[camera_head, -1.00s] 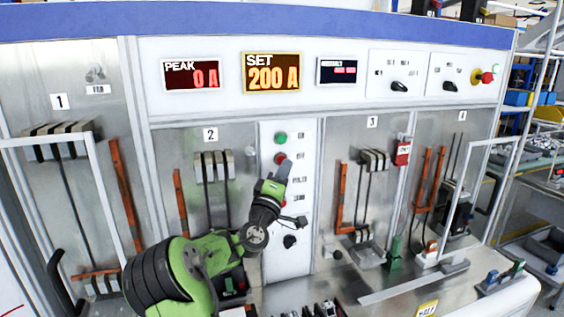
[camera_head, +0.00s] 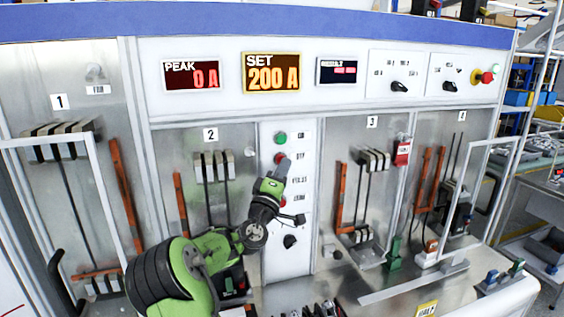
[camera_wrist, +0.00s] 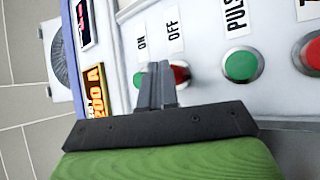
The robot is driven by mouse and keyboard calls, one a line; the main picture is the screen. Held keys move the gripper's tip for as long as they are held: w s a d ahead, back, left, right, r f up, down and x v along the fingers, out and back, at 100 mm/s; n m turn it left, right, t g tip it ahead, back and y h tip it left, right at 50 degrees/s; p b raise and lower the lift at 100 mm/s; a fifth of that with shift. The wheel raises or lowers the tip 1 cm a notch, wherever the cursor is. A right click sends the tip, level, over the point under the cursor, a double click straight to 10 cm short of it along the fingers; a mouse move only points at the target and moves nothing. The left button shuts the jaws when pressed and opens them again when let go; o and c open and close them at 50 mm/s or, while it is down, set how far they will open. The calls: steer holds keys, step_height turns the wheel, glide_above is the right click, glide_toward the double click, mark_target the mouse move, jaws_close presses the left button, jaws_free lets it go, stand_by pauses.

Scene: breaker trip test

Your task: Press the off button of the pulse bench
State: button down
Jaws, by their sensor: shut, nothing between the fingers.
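The pulse bench's red off button (camera_head: 279,158) is on the white centre panel, under the green on button (camera_head: 280,138). In the wrist view the red button (camera_wrist: 182,74) lies below the "OFF" label (camera_wrist: 173,30), partly hidden by my fingers. The green button (camera_wrist: 139,79) below "ON" shows just left of them. My gripper (camera_head: 284,165) is shut and empty, its tips at the off button's lower right in the head view. In the wrist view the closed fingertips (camera_wrist: 157,68) overlap the red button's left side. I cannot tell whether they touch it.
Another green button (camera_wrist: 240,65) below "PULSE" and a further red one (camera_wrist: 313,53) sit to the right in the wrist view. The SET display (camera_head: 271,73) reads 200 A and the PEAK display (camera_head: 191,75) reads 0 A. A black knob (camera_head: 290,241) sits low on the panel.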

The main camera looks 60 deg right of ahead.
steer(key=shift+w+d, duration=0.35)
stand_by(0.5)
steer(key=shift+a, duration=0.1)
steer(key=shift+s+a+b, duration=0.5)
steer(key=shift+s+a, duration=0.05)
steer(key=shift+s, duration=0.05)
steer(key=shift+s+a+b, duration=1.15)
steer(key=shift+s+a, duration=0.65)
